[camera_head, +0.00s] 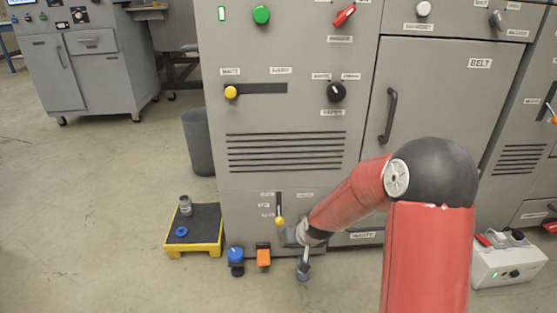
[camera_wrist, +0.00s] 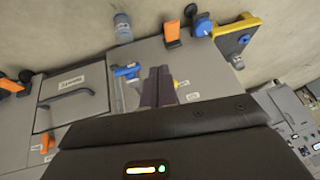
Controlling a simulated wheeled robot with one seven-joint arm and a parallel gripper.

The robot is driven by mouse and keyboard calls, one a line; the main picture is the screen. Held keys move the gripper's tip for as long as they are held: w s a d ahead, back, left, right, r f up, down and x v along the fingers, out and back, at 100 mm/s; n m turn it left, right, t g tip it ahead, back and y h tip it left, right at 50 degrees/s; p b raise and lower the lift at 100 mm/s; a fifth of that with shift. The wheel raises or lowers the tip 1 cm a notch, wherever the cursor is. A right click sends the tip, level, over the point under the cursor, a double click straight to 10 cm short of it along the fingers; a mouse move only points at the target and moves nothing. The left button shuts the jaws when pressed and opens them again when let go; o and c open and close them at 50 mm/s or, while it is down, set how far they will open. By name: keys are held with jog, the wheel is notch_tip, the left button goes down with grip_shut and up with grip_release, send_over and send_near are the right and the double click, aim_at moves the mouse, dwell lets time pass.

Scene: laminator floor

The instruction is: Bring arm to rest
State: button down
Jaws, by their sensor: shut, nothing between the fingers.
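My red arm reaches down and left across the front of the grey machine cabinet (camera_head: 300,105) in the head view. My gripper (camera_head: 290,238) is low at the cabinet's lower panel, close to a yellow-knobbed lever (camera_head: 279,220) in an upright slot. In the wrist view my gripper's dark fingers (camera_wrist: 158,88) are together with nothing between them. They point at the panel and partly cover it; a bit of yellow shows beside them. I cannot tell whether the fingers touch the panel.
A yellow step platform (camera_head: 168,246) is at left. A white box (camera_head: 508,265) is at right. Open floor lies front left.

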jog(key=s+d+r+h+p, duration=0.1)
jog(key=s+d+r+p, duration=0.1)
jog(key=s+r, duration=0.5)
jog(key=s+d+r+h+p, duration=0.15)
jog(key=s+r, duration=0.25)
jog(key=r, duration=0.8)
jog(key=s+d+r+p, duration=0.1)
jog(key=s+r, duration=0.4)
jog(key=s, duration=0.4)
jog(key=s+d+r+p, duration=0.2)
jog(key=s+r, duration=0.3)
jog(key=s, duration=0.4)
jog(key=shift+r+m, duration=0.2)
jog(key=shift+m, duration=0.1)
